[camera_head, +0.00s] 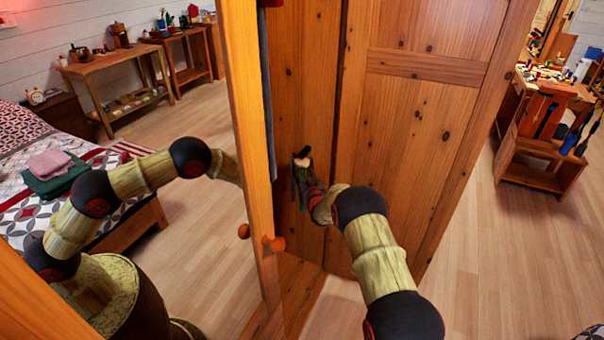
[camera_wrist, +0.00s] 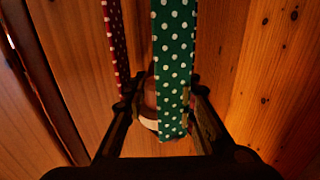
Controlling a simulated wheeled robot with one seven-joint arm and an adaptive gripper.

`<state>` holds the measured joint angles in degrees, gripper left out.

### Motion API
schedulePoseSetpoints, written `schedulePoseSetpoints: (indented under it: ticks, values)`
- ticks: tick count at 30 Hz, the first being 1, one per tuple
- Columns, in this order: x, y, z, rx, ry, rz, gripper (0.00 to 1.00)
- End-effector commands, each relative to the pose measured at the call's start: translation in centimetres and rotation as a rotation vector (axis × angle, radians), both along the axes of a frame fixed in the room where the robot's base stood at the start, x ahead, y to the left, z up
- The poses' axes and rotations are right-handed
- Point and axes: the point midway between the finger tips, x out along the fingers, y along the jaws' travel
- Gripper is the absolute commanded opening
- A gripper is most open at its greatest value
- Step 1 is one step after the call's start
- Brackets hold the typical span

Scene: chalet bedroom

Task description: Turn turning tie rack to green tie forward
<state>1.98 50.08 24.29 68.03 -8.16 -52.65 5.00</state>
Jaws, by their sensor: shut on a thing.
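A green tie with white dots (camera_wrist: 174,60) hangs down between the fingers of my gripper (camera_wrist: 160,112) in the wrist view. The gripper is shut on it near its lower end. A dark red tie with pale dots (camera_wrist: 115,40) hangs to the left of it. In the head view my gripper (camera_head: 303,178) is low in front of the wooden wardrobe panels, right of the door edge. A narrow dark blue-grey strip (camera_head: 267,95), perhaps a tie, hangs beside that edge. The turning rack's body is not clearly visible.
The wooden door edge (camera_head: 248,120) with round knobs (camera_head: 273,243) stands close to the left of my gripper. Wood panels (camera_head: 410,130) rise behind it. A small wooden stand (camera_head: 535,155) is at the right. Open floor (camera_head: 490,260) lies at the lower right.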

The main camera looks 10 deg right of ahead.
Motion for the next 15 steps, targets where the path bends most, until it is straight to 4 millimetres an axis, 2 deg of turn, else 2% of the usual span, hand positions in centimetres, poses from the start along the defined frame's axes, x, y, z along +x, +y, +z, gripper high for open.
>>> schedulePoseSetpoints:
  ticks: [15]
  values:
    - [0.08,-0.22,-0.12,-0.002,0.0,0.412,0.02]
